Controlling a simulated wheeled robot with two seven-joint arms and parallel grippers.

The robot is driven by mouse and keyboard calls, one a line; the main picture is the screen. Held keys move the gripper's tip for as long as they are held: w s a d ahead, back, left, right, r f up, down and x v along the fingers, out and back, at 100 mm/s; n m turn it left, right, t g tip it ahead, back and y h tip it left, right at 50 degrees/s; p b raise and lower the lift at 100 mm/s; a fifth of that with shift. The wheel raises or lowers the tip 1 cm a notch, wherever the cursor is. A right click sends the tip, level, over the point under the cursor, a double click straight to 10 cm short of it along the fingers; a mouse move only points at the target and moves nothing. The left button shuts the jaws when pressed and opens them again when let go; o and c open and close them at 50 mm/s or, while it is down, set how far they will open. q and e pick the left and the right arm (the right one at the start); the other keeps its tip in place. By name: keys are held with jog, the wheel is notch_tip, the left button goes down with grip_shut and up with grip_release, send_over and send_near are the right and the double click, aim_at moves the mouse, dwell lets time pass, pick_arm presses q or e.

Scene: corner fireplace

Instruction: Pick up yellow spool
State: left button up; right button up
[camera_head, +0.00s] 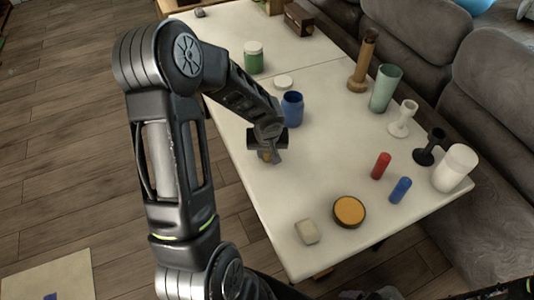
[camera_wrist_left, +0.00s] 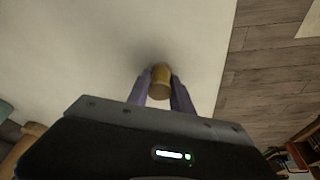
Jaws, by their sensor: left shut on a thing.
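The yellow spool (camera_wrist_left: 160,82) sits between the two fingertips of my left gripper (camera_wrist_left: 160,92) in the left wrist view, near the table's edge. It looks yellow with a brownish end. In the head view my left gripper (camera_head: 267,150) is over the left part of the white table, and a small bit of the spool (camera_head: 266,156) shows under it. The gripper is shut on the spool. I cannot tell whether the spool touches the table. My right gripper is not in view.
On the white table (camera_head: 330,155), a blue cup (camera_head: 292,108) stands just behind the gripper. A green jar (camera_head: 253,58), a red cylinder (camera_head: 381,166), a blue cylinder (camera_head: 400,190), an orange-topped tin (camera_head: 349,211) and a beige block (camera_head: 307,232) stand around. A grey sofa (camera_head: 485,80) borders the right.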

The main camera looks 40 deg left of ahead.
pick_arm(q)
grip_shut()
jog(key=shift+r, duration=0.1)
notch_tip(320, 180, up, 10)
jog(key=shift+f+p, duration=0.1)
jog(key=shift+p, duration=0.2)
dwell(0.7)
